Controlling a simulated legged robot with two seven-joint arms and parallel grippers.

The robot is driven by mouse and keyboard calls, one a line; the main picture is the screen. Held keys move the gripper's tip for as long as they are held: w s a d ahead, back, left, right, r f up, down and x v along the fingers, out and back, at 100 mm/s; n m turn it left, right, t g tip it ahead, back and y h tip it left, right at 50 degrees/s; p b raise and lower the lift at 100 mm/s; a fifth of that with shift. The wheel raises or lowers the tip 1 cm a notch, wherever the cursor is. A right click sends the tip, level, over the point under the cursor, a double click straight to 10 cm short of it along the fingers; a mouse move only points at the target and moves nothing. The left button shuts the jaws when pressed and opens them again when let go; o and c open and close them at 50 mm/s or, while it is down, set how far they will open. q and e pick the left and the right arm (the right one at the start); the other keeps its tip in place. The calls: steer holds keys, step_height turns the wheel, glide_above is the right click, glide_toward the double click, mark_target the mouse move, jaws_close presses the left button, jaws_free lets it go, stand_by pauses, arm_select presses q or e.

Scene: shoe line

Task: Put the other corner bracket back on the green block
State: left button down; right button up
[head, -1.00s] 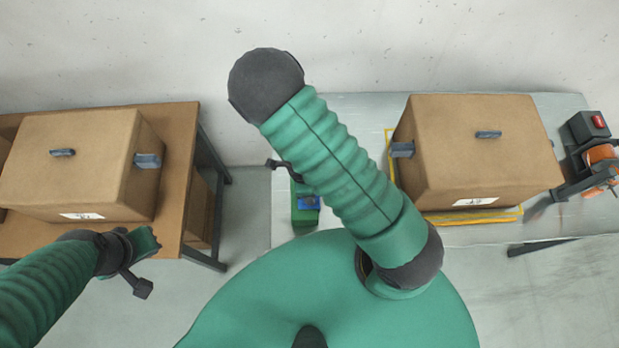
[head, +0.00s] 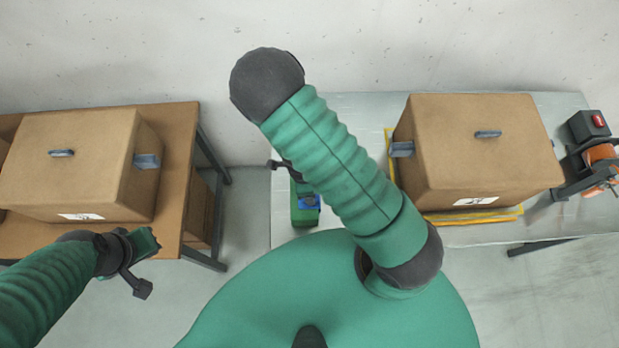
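The green block (head: 305,217) stands on the grey table, just left of my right arm's green forearm. A small blue piece (head: 309,202) shows at its upper right; I cannot tell whether it is a corner bracket. My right gripper is mostly hidden behind my own arm; only a dark wrist part (head: 281,165) shows, above the block. Its fingers and anything in them are hidden. My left gripper (head: 148,243) is at the lower left, in front of the wooden table and away from the block. Its finger opening cannot be made out.
A cardboard box (head: 480,150) stands on the grey table (head: 350,105), over a yellow outline (head: 475,216). An orange-roll tape dispenser (head: 598,155) is at the far right. Another box (head: 75,165) stands on the wooden table (head: 180,120) at the left. A floor gap separates the tables.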

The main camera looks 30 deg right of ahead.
steer(key=o, duration=1.5)
steer(key=o, duration=0.4)
steer(key=shift+c, duration=0.2)
step_height(320, 180, up, 7)
steer(key=p, duration=0.7)
